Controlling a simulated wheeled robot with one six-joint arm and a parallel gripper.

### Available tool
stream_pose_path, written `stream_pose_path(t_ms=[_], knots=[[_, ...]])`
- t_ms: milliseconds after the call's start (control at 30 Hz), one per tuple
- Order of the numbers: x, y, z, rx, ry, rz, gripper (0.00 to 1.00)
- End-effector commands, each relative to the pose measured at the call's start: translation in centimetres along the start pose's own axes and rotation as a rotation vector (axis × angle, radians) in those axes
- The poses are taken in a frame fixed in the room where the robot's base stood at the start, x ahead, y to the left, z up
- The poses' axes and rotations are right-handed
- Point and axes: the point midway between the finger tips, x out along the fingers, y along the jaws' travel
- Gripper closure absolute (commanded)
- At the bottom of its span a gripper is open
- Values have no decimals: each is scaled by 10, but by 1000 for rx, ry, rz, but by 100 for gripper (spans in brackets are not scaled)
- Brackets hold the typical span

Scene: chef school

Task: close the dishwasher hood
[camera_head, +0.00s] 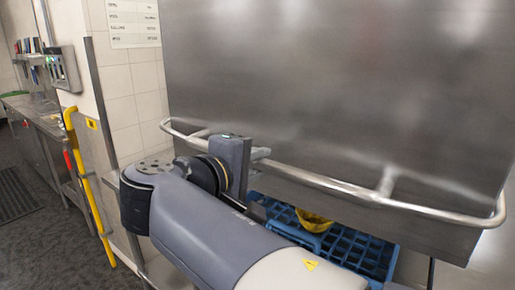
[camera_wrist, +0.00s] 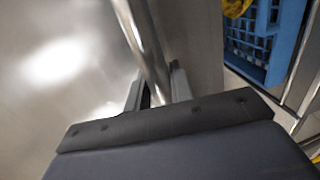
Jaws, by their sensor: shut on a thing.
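The dishwasher hood (camera_head: 330,85) is a large brushed steel box filling the upper right of the head view. It is raised, with an open gap below its lower edge. A steel bar handle (camera_head: 335,184) runs along the hood's front. My gripper (camera_head: 260,154) is at the left part of this handle. In the wrist view my gripper (camera_wrist: 157,90) has its fingers on either side of the handle (camera_wrist: 146,45) and is shut on it. My arm hides part of the hood's lower edge and the opening.
A blue dish rack (camera_head: 345,246) with a yellow bowl (camera_head: 314,220) in it sits under the hood. A white tiled wall (camera_head: 130,85) and a yellow pole (camera_head: 88,185) are on the left.

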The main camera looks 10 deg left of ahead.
Motion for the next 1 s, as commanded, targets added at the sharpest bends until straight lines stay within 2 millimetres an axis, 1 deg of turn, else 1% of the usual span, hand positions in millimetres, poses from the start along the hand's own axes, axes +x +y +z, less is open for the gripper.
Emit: stream_pose_path(t_ms=[33, 500, 700, 800, 900, 1000], knots=[[6, -30, 0, -7, -2, -4, 100], [34, -170, 0, -7, -3, -3, 100], [43, -216, 0, -6, -3, -4, 100], [46, -233, 0, -4, -3, -3, 100], [49, -246, 1, -5, -3, -3, 100], [50, -254, 0, -3, -3, -3, 100]])
